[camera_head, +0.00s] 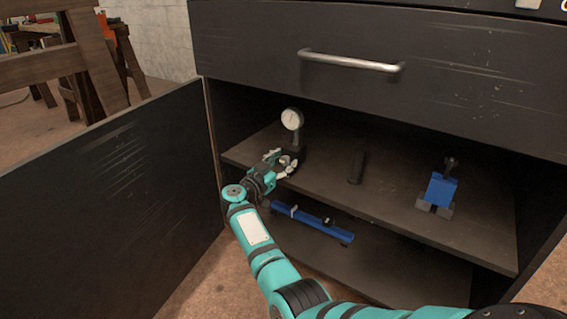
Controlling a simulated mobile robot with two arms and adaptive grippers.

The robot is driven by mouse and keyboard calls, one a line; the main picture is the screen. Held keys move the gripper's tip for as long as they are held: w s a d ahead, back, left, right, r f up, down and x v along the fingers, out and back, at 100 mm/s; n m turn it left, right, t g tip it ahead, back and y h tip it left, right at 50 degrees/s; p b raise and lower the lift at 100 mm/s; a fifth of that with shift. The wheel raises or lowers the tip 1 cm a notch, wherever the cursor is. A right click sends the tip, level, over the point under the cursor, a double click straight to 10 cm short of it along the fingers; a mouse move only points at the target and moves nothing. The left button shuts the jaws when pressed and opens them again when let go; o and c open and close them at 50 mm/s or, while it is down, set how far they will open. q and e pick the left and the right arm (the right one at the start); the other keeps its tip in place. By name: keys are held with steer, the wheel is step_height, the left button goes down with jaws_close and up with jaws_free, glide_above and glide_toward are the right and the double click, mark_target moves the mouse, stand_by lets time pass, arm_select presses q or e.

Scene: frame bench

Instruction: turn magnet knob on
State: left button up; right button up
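A dial gauge (292,119) with a round white face stands upright on the upper shelf of the open cabinet, near its left side. A dark magnet base (297,153) sits at the foot of its post. The magnet knob cannot be made out; my gripper covers part of the base. My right gripper (284,163) is at the front left of the base, very close to it. Whether it touches the base or knob, and how far its fingers are apart, is too small to tell. My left gripper is not in view.
A dark upright object (357,166) and a blue tool (440,190) stand farther right on the shelf (395,197). A blue bar (315,222) lies below. The open door (100,205) bounds the left side; a drawer with a handle (350,61) overhangs the shelf.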

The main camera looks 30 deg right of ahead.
jaws_close()
steer(key=shift+r+p, duration=0.15)
steer(key=shift+p, duration=0.35)
steer(key=shift+f+m, duration=0.2)
steer(key=shift+m, duration=0.4)
steer(key=shift+o, duration=1.3)
jaws_free()
steer(key=v, duration=0.7)
steer(key=shift+a, duration=0.25)
steer(key=shift+s, duration=0.1)
